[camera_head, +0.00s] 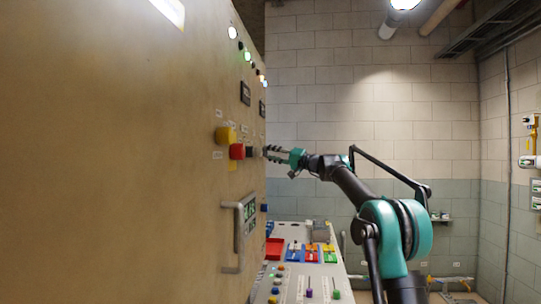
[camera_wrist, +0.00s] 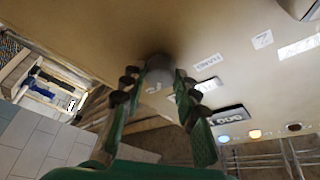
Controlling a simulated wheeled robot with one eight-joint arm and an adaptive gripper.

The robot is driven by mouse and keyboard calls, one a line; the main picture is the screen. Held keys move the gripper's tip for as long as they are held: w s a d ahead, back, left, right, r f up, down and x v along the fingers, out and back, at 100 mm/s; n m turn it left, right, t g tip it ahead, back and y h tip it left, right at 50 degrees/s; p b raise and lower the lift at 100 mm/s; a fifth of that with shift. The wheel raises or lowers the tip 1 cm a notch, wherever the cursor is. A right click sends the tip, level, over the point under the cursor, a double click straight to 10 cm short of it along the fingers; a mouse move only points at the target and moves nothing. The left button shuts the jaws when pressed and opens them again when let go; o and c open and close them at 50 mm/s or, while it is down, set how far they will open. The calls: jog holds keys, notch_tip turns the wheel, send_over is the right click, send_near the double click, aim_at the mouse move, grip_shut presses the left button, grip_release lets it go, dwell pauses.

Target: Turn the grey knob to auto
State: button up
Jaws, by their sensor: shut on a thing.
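The grey knob (camera_wrist: 158,66) is on the tan cabinet face and sits between my fingertips in the wrist view. In the head view, the dark grey knob (camera_head: 251,152) is just right of the red mushroom button (camera_head: 237,151). My gripper (camera_head: 268,153) reaches the panel from the right there. In the wrist view, my gripper (camera_wrist: 157,80) has its fingers on both sides of the knob, shut on it. The fingers hide part of the knob's sides, and I cannot read which position it points to. Small white labels (camera_wrist: 208,61) are beside it.
The tan cabinet (camera_head: 140,150) fills the left. A door handle (camera_head: 234,236) sticks out below the buttons. A sloped console (camera_head: 300,285) with coloured switches stands below my arm. Indicator lamps (camera_head: 247,56) are higher up. The room to the right is open.

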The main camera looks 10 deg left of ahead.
jog(key=o, duration=1.2)
jog(key=shift+c, duration=0.2)
jog(key=v, duration=1.2)
jog(key=shift+d, duration=0.1)
